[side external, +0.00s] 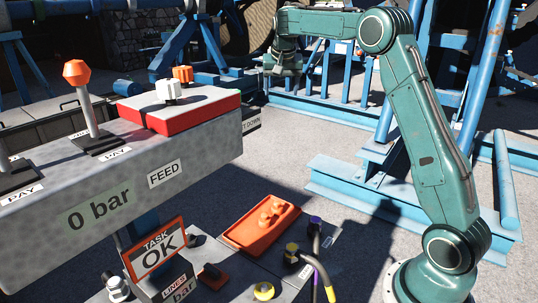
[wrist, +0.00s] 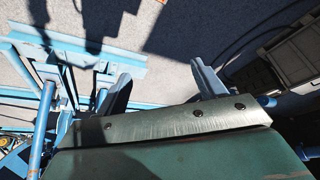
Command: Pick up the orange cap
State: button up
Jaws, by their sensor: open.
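Several orange pieces could be the cap, and I cannot tell which one it is. In the side view, small orange knobs (side external: 267,217) sit on an orange tray (side external: 245,240) at the lower middle. An orange block-like piece (side external: 183,74) stands behind a white knob on the red-edged box. My gripper (side external: 285,68) is raised at the top middle, far above and behind the tray, its fingers hard to make out. In the wrist view my gripper (wrist: 160,72) has its two fingers wide apart with nothing between them.
The grey control console (side external: 120,170) with an orange-topped lever (side external: 77,85) fills the left. Blue steel frames (side external: 350,195) stand behind. Open grey floor lies between.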

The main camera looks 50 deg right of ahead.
send_near(278, 203)
jog(key=shift+x, duration=2.9)
jog(key=shift+f, duration=0.1)
jog(key=shift+x, duration=2.5)
jog(key=shift+w, duration=0.1)
jog(key=shift+c, duration=0.4)
jog(key=c, duration=1.1)
